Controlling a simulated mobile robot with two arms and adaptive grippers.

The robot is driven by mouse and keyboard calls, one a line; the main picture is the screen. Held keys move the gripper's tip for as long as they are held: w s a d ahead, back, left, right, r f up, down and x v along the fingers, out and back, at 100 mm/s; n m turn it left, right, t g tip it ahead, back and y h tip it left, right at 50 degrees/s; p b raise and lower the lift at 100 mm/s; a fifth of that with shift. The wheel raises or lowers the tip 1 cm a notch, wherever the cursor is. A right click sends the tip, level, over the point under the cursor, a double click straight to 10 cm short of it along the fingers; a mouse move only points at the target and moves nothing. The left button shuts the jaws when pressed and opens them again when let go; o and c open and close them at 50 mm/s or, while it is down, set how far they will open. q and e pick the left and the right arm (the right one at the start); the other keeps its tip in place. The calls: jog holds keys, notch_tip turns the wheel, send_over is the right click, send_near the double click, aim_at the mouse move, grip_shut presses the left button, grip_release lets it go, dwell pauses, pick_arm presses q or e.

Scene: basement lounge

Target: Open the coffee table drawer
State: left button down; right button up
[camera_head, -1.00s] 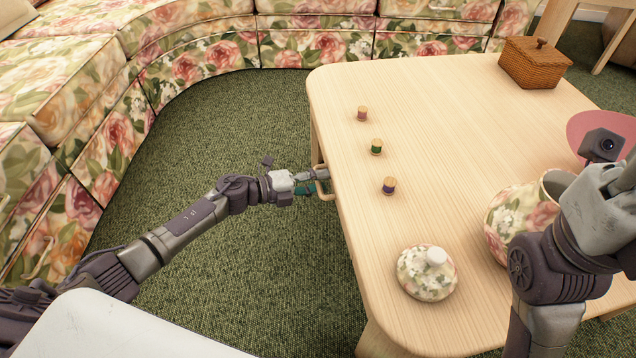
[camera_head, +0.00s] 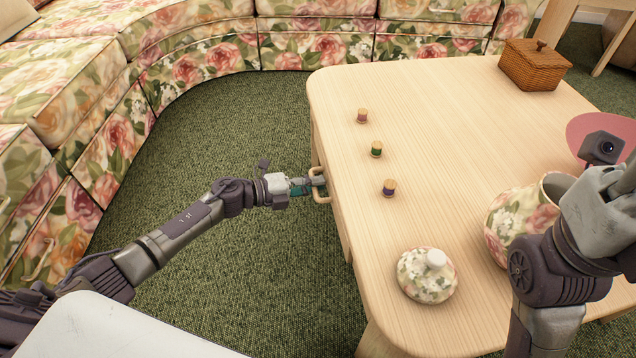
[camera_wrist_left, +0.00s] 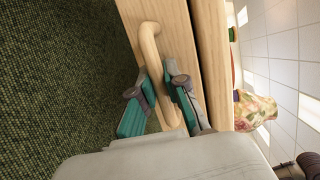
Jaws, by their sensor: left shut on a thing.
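The light wood coffee table (camera_head: 450,120) fills the middle and right of the head view. Its drawer front (camera_wrist_left: 171,25) shows in the left wrist view, with a curved wooden handle (camera_wrist_left: 150,45). The handle also shows at the table's left side in the head view (camera_head: 320,199). My left gripper (camera_head: 316,183) is at this handle. In the wrist view its teal-padded fingers (camera_wrist_left: 163,100) lie on either side of the handle's lower part, shut on it. A narrow dark line separates the drawer front from the tabletop. My right gripper (camera_head: 610,205) is above the table's right side, its fingers unclear.
Three thread spools (camera_head: 376,149), a floral lid (camera_head: 427,276), a floral pot (camera_head: 508,222) and a wicker box (camera_head: 534,64) stand on the table. A floral sofa (camera_head: 190,50) curves behind. Green carpet (camera_head: 230,130) left of the table is clear.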

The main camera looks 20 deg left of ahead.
pick_arm(q)
jog(key=s+a, duration=0.4)
jog(key=a, duration=0.5)
jog(key=s+a, duration=0.5)
jog(key=a, duration=0.3)
jog(key=shift+s+a+p, duration=0.3)
jog(key=shift+a+p, duration=0.05)
jog(key=c, duration=1.2)
grip_release()
jog(key=shift+a, duration=0.1)
jog(key=v, duration=1.2)
jog(key=shift+w, duration=0.1)
